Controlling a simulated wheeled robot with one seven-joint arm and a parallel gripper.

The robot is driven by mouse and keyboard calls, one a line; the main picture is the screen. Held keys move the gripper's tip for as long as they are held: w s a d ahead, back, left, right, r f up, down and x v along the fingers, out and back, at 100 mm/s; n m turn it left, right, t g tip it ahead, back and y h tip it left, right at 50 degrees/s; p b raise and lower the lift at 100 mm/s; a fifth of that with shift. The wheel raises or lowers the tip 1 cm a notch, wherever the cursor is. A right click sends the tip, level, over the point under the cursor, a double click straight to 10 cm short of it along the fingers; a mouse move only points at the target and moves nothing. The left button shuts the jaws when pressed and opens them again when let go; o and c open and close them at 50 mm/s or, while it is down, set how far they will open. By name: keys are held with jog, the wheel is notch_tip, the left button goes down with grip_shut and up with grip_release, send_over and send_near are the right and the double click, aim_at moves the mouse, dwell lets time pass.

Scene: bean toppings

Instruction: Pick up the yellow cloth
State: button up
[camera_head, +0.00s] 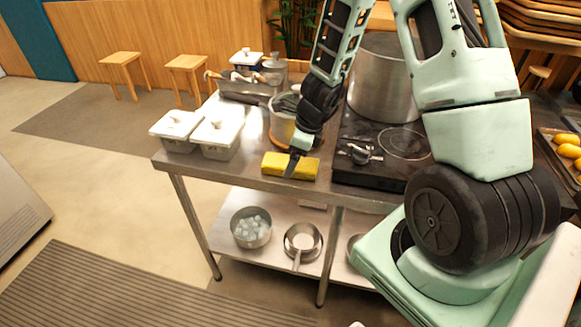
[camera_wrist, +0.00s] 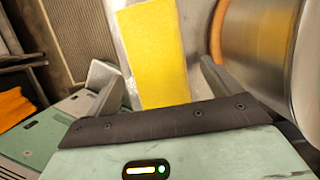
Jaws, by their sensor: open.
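The yellow cloth (camera_head: 305,167) is a flat yellow block-like piece lying on the steel table near its front edge, left of the stove. My gripper (camera_head: 291,166) is over the cloth, with a finger in front of its face in the head view. In the wrist view the yellow cloth (camera_wrist: 155,52) lies between the two spread fingers of my gripper (camera_wrist: 157,85). Gaps show between the cloth and both fingers. The cloth's lower end is hidden behind the gripper's dark edge.
A black stove (camera_head: 372,172) with a big steel pot (camera_head: 381,85) stands right of the cloth. A round pot (camera_head: 283,125) stands just behind it. White-lidded containers (camera_head: 218,133) are at left. A lower shelf (camera_head: 275,262) holds a bowl and pan.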

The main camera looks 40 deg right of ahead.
jog(key=shift+x, duration=1)
jog(key=shift+c, duration=0.3)
jog(key=c, duration=1.1)
jog(key=shift+r, duration=0.1)
notch_tip(320, 180, up, 10)
jog(key=p, duration=0.4)
